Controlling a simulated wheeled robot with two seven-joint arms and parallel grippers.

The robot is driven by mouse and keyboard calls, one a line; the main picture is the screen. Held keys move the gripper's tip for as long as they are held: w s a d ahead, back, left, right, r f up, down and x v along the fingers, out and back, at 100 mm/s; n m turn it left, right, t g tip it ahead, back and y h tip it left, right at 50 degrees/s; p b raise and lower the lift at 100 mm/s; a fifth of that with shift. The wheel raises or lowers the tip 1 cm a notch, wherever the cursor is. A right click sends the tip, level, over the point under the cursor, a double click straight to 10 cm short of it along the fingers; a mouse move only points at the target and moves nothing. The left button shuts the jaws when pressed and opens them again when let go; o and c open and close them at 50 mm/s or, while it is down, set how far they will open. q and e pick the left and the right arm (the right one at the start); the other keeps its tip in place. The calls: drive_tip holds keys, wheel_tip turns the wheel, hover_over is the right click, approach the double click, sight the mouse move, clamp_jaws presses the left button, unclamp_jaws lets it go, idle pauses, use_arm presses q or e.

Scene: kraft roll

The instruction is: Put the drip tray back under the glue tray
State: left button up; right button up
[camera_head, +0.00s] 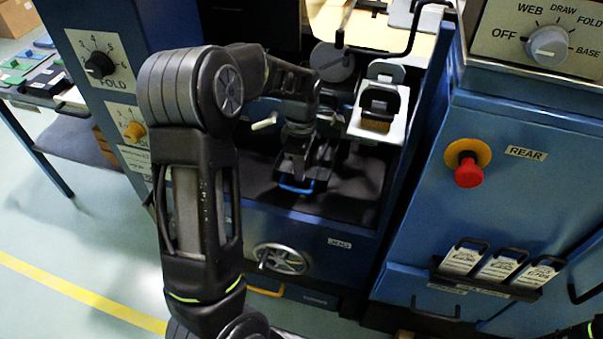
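My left arm reaches in from the lower left, and my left gripper (294,172) points down into the dark recess of the blue machine. Its fingers are small and dark, and I cannot tell whether they are open or shut. Right at the fingertips is a dark tray-like part with a blue handle (297,188) at its front. I cannot tell whether this is the drip tray or the glue tray, or whether the gripper touches it. A yellow handle (266,292) shows low on the machine front, partly behind my arm. My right gripper is not in view.
A handwheel (281,259) sticks out below the recess. A white bracket with black clips (380,105) stands right of the gripper. The right cabinet has a red stop button (468,173) and a rack of cards (497,264). Open floor (70,225) lies at left.

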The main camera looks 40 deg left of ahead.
use_arm(q)
wheel_tip(320, 180, up, 9)
drive_tip(key=shift+f, duration=0.15)
idle(0.7)
